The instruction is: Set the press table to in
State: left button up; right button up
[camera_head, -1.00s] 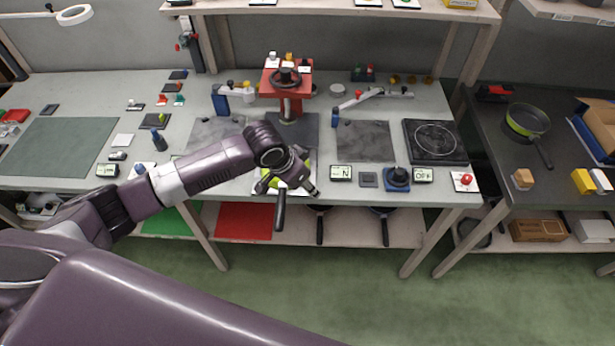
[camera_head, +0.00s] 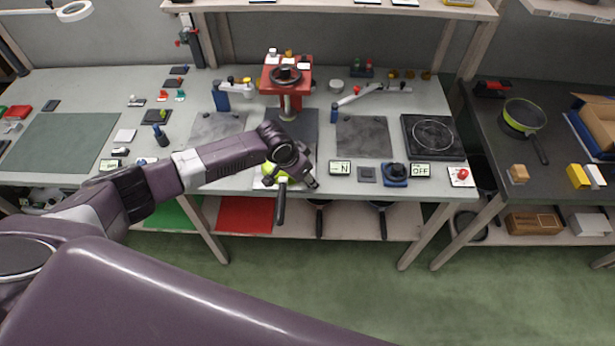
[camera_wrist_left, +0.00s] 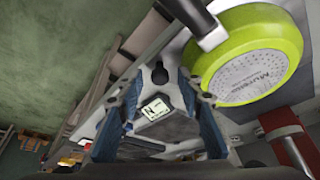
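The red press (camera_head: 287,75) with its handwheel stands at the back of the grey workbench. A dark plate (camera_head: 303,128) lies below and in front of it, partly hidden by my arm. A small white display (camera_head: 340,168) near the front edge ends in "N"; its full text is too small to be sure. It also shows between the fingers in the left wrist view (camera_wrist_left: 157,108). My left gripper (camera_head: 308,180) is above the front edge, left of this display. Its two fingers (camera_wrist_left: 160,100) are apart, with nothing seen between them. My right gripper is out of view.
A green pan (camera_head: 270,175) is beside my left gripper, its handle over the front edge; the wrist view shows its underside (camera_wrist_left: 245,70). A blue-based knob (camera_head: 395,174), an "OFF" display (camera_head: 420,171) and a red button (camera_head: 462,174) are to the right.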

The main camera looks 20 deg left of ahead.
pick_arm(q)
grip_shut()
dwell(0.3)
jog(key=shift+w, duration=0.1)
